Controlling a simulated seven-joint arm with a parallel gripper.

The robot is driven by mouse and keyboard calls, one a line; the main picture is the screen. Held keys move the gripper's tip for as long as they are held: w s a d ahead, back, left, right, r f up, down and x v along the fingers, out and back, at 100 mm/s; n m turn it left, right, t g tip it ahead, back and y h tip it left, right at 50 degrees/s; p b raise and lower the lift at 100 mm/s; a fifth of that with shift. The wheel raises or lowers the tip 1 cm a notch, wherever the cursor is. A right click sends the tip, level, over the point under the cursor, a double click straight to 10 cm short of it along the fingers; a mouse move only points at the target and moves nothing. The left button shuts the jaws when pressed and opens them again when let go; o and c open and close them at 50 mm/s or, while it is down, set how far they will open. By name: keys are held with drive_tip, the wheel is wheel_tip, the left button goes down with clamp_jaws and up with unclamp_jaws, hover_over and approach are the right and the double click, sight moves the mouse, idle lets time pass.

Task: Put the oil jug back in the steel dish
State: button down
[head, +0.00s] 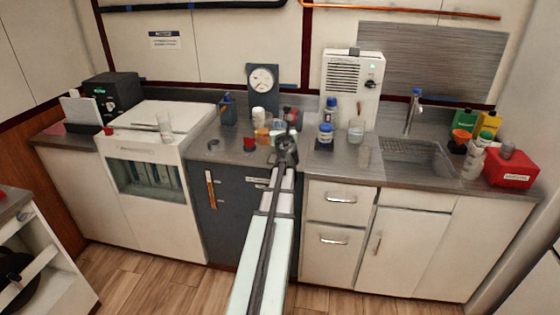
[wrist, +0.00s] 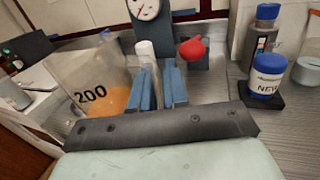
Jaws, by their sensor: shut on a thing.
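A clear jug marked 200 with orange liquid (wrist: 98,88), which I take for the oil jug, stands close at the left of the wrist view, slightly tilted in the picture. In the head view its orange (head: 262,136) shows just left of my gripper (head: 285,143). My gripper's blue fingers (wrist: 160,86) are close together at the jug's right side, shut on a thin part, apparently its handle. The grip itself is mostly hidden. A small round steel dish (head: 212,143) appears on the counter to the left in the head view. I cannot tell whether the jug touches the counter.
A white bottle (wrist: 146,52) and a red bulb (wrist: 193,48) stand behind the fingers. A gauge (head: 263,79) is at the back. Blue-capped bottles (head: 326,134) stand to the right, and a red cup (head: 249,144) near the front. The sink (head: 420,155) is farther right.

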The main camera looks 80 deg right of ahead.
drive_tip(key=s+d, duration=0.5)
drive_tip(key=shift+w+f, duration=0.1)
drive_tip(key=shift+f, duration=5.05)
drive_tip(key=shift+f, duration=0.15)
drive_tip(key=c, duration=1.1)
unclamp_jaws()
